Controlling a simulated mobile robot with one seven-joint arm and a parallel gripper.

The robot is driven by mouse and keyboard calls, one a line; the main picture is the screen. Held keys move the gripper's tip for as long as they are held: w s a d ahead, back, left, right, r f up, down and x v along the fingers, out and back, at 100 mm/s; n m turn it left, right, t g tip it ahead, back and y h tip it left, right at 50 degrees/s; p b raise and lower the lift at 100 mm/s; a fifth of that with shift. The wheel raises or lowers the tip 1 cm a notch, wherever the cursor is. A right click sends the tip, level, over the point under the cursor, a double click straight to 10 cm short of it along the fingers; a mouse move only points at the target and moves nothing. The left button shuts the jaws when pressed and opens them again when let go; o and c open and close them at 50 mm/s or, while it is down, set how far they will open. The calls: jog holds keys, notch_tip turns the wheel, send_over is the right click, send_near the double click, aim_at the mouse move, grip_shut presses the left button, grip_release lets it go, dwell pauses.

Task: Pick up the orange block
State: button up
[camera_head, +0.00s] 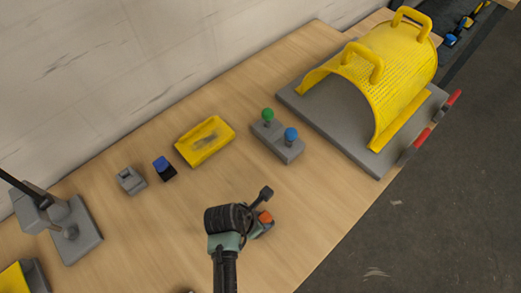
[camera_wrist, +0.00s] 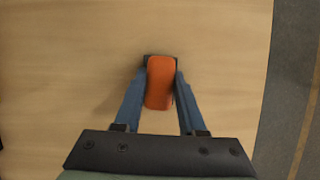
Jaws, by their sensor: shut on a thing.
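The orange block (camera_wrist: 160,82) is between the two fingers of my gripper (camera_wrist: 160,88) in the wrist view, with a finger against each long side. A dark edge shows at its far end. In the head view, a small part of the orange block (camera_head: 265,217) shows beside my gripper (camera_head: 262,222), which hides the rest. My gripper is shut on the block, over the wooden table (camera_head: 300,235). I cannot tell whether the block is touching the table or lifted.
A grey base (camera_head: 282,152) with green and blue knobs stands behind my gripper. A yellow tray (camera_head: 205,141), a dark block with a blue top (camera_head: 164,168) and a grey block (camera_head: 131,180) lie left. A yellow mesh guard (camera_head: 385,75) stands at the back right. The table's right edge is near.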

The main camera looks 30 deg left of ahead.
grip_shut()
notch_tip(320, 180, up, 10)
jog(key=shift+r, duration=0.1)
dwell(0.4)
